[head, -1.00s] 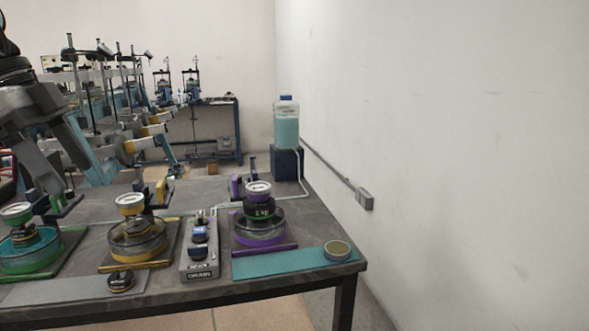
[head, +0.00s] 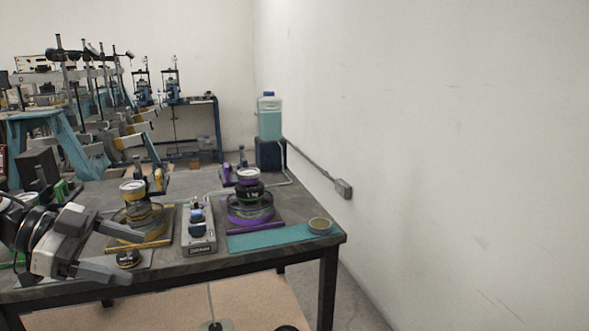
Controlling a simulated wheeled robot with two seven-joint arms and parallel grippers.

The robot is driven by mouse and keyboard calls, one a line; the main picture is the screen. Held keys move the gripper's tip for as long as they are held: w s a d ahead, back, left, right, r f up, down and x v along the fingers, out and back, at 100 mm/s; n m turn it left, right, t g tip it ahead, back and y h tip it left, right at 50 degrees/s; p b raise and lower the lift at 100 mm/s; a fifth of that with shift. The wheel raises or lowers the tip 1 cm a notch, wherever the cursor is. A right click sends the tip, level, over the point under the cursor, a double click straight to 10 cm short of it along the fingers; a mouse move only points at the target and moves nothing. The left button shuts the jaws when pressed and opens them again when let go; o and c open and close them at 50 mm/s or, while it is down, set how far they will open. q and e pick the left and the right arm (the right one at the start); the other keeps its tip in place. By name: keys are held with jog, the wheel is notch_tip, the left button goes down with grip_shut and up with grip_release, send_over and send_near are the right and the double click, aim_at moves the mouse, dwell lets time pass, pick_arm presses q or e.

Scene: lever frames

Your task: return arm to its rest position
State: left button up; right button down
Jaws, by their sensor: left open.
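My left gripper (head: 138,256) is at the lower left of the head view, in front of the table's left part. Its two grey fingers point right and stand apart, with nothing seen between them. They overlap the view of the yellow-trimmed station (head: 156,237) and the grey strip near the front edge. My left arm hides most of the green station at the far left. My right gripper is not in view.
The dark table (head: 292,252) carries a purple-trimmed station (head: 250,204), a grey drain valve block (head: 198,232), a black weight (head: 129,259) and a teal mat (head: 270,238) with a round tin (head: 320,226). A liquid jug (head: 270,118) stands behind. A wall bounds the right.

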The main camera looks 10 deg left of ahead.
pick_arm(q)
jog(key=s+d+f+n+t+y, duration=0.15)
jog(key=d+f+n+t, duration=0.3)
jog(key=f, duration=0.55)
jog(key=s+d+f+n+t+y, duration=0.15)
jog(key=d+f+n+t, duration=0.3)
jog(key=f, duration=0.55)
jog(key=s+d+f+n+g+y, duration=0.3)
jog(key=s+d+f+g+y, duration=0.1)
jog(key=s+d+f, duration=0.6)
jog(key=shift+s+d+f+y, duration=0.2)
jog(key=shift+d+y, duration=0.2)
jog(key=shift+d, duration=0.55)
